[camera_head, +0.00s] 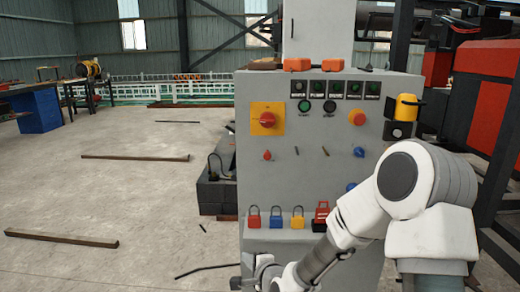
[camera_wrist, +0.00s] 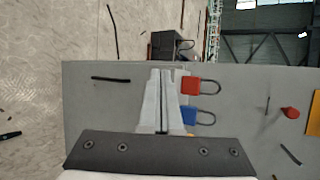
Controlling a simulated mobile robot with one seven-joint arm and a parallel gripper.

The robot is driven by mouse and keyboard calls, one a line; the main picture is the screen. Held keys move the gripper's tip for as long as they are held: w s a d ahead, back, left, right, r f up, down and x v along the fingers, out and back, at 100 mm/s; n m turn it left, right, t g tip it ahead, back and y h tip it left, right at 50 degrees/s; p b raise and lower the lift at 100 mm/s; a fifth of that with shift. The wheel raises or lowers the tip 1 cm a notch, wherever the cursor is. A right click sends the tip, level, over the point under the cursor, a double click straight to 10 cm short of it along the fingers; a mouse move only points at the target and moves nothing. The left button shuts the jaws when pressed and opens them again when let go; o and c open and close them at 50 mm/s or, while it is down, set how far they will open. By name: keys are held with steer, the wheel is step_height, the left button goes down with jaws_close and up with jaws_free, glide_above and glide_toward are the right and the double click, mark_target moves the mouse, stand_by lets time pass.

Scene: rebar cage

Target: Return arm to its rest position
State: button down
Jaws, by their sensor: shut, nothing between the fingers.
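My arm rises in front of the right side of the grey control panel (camera_head: 290,180) in the head view. My gripper (camera_head: 240,278) is low at the panel's lower left, partly cut off by the bottom edge. In the wrist view my gripper (camera_wrist: 168,75) has its fingers shut together with nothing held. Beside the fingers in that view are a red padlock (camera_wrist: 191,86) and a blue padlock (camera_wrist: 193,116). A yellow piece behind the finger base is mostly hidden. I cannot tell whether the fingers touch the panel.
The panel carries a red rotary switch (camera_head: 267,119), buttons and a yellow-topped lamp (camera_head: 407,107). Padlocks sit along its lower ledge. Red machinery (camera_head: 490,100) stands at right.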

steer(key=s+d+r+n+g+h, duration=0.3)
steer(key=s+d+r+n+h, duration=0.2)
steer(key=s+d+r+n, duration=0.6)
steer(key=s+d+r+n+g+h, duration=0.1)
steer(key=s+d+r+n, duration=0.2)
steer(key=s, duration=0.6)
steer(key=s+d+r+n+g, duration=0.1)
steer(key=s+d+r+g, duration=0.3)
steer(key=s, duration=0.6)
step_height(320, 180, up, 23)
steer(key=t+p, duration=0.2)
steer(key=p, duration=2)
steer(key=shift+s+a, duration=0.25)
steer(key=shift+a, duration=0.1)
